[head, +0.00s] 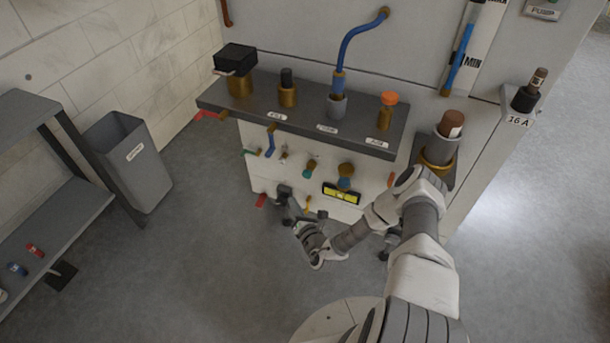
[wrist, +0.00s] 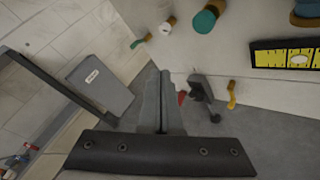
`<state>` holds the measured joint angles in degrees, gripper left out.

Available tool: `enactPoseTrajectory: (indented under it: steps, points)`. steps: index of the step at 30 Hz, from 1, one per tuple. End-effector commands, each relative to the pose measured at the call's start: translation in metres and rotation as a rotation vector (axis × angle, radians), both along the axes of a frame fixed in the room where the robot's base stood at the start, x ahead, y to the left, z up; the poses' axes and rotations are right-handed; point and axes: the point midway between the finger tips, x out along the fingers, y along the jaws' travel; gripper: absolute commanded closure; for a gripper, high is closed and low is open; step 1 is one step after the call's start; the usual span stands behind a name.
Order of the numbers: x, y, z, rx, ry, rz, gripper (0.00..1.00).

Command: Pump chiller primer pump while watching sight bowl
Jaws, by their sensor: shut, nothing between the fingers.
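Low on the white front panel is a dark lever-like fitting (wrist: 203,88), possibly the primer pump; no label on it can be read. My gripper (wrist: 160,78) is shut and empty, with its fingers left of the dark fitting in the wrist view. In the head view my gripper (head: 292,215) is low in front of the panel, close to that fitting; contact cannot be told. I cannot tell which part is the sight bowl. A brass-and-grey cylinder with a brown top (head: 452,123) stands right of the shelf.
A grey shelf (head: 255,100) juts out above, bearing brass fittings and a blue hose (head: 345,45). A yellow level gauge (wrist: 290,57), a yellow lever (wrist: 231,95) and a red handle (wrist: 182,98) are near the dark fitting. A grey bin (head: 145,175) stands left. The middle floor is clear.

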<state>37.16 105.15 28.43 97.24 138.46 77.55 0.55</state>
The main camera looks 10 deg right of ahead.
Motion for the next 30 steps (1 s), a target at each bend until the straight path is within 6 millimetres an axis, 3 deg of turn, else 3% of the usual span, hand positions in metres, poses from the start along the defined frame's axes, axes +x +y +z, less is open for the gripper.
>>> enactPoseTrajectory:
  steps: [8, 24, 30]
  points:
    - [0.004, -0.003, -0.001, -0.002, -0.001, 0.002, 1.00]
    - [0.060, -0.043, -0.001, -0.002, -0.002, 0.001, 1.00]
    - [0.069, -0.051, -0.001, -0.002, 0.000, 0.002, 1.00]
